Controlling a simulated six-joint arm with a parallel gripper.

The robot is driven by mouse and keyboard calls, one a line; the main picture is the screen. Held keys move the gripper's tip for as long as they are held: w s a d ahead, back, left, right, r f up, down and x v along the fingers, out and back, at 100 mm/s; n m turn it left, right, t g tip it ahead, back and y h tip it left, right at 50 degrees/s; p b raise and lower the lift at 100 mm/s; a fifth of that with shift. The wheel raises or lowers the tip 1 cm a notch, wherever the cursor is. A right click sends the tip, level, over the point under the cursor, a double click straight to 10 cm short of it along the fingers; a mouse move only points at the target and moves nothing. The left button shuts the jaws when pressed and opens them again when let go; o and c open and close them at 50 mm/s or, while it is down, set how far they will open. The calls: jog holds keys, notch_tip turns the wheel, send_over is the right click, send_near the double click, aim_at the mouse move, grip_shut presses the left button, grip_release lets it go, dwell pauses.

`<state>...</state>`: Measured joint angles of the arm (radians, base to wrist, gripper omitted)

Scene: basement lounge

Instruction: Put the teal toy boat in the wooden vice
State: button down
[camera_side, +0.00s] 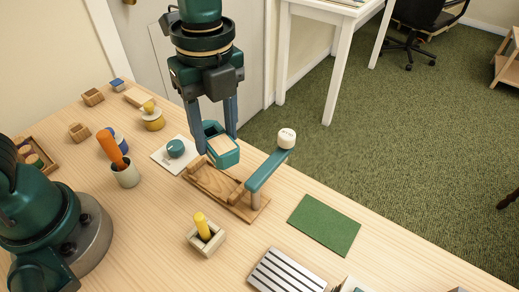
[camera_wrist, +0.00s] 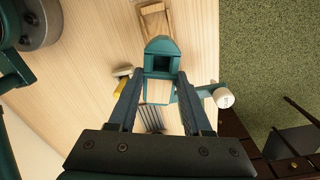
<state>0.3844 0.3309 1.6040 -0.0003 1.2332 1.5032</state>
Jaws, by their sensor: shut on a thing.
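The teal toy boat (camera_side: 224,158) has a tan inner deck and hangs between the fingers of my gripper (camera_side: 213,135). In the wrist view the boat (camera_wrist: 160,46) points its rounded bow away from my gripper (camera_wrist: 160,100), whose fingers are shut on its sides. The wooden vice (camera_side: 213,184) lies below the boat, which appears to be just above it; the exact gap is hard to tell. One end of the vice (camera_wrist: 153,20) shows beyond the bow; the boat and fingers hide much of the rest in the wrist view.
A teal lever (camera_side: 267,171) with a white knob (camera_side: 287,138) rises at the vice's right end. A wooden box with a yellow peg (camera_side: 202,226) stands in front. A dial card (camera_side: 170,163) lies left, a green mat (camera_side: 325,224) right. A cup (camera_side: 125,175) holds an orange handle.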

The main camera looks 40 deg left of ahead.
jog(key=a+n, duration=0.4)
jog(key=a, duration=0.9)
jog(key=d+f, duration=0.2)
jog(key=d, duration=0.1)
jog(key=d+f, duration=0.2)
jog(key=d, duration=0.2)
jog(key=d+f, duration=0.2)
jog(key=d, duration=0.2)
jog(key=shift+f, duration=2.05)
jog(key=shift+f, duration=0.1)
jog(key=shift+c, duration=1.7)
grip_release()
